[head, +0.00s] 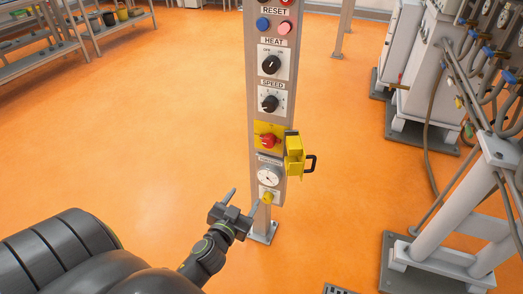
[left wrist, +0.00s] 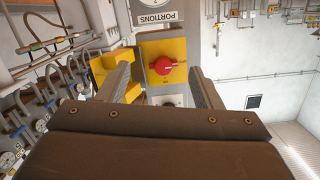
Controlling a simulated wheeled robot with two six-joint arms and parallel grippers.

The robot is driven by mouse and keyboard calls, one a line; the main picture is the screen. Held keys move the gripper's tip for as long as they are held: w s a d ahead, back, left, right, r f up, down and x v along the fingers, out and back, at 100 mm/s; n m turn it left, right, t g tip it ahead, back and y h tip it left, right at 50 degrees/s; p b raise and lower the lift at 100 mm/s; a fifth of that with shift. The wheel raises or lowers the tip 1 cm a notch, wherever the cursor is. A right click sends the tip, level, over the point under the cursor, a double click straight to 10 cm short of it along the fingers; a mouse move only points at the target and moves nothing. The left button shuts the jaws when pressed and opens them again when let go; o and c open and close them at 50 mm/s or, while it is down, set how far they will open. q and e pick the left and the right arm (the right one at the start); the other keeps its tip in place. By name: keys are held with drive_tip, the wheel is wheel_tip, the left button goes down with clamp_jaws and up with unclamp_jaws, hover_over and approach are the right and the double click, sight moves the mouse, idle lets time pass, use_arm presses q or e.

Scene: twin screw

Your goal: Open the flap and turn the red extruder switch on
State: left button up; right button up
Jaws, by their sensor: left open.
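The red extruder switch (head: 267,141) sits on a yellow plate (head: 261,130) on the grey control post. The yellow flap (head: 295,157) with its black handle stands swung out to the right, so the switch is uncovered. My left gripper (head: 243,200) is open and empty, low and to the left of the post, apart from the switch. In the left wrist view the red switch (left wrist: 162,65) shows between my two spread fingers (left wrist: 160,72), with the yellow flap (left wrist: 107,70) at the left, partly behind a finger. The small switch markings are not readable. My right gripper is not seen.
The post (head: 284,75) also carries SPEED (head: 269,103) and HEAT (head: 271,65) knobs, blue and pink buttons, and a gauge (head: 268,177) with a small yellow knob (head: 267,197) below. Machines with hoses (head: 440,80) stand at the right.

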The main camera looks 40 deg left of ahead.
use_arm(q)
wheel_tip(320, 180, up, 5)
drive_tip(key=t, duration=0.1)
drive_tip(key=p, duration=0.1)
approach(267, 144)
drive_tip(key=x, duration=0.8)
drive_tip(key=shift+w+f, duration=0.1)
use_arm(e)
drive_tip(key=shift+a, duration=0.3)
use_arm(q)
drive_tip(key=c, duration=1)
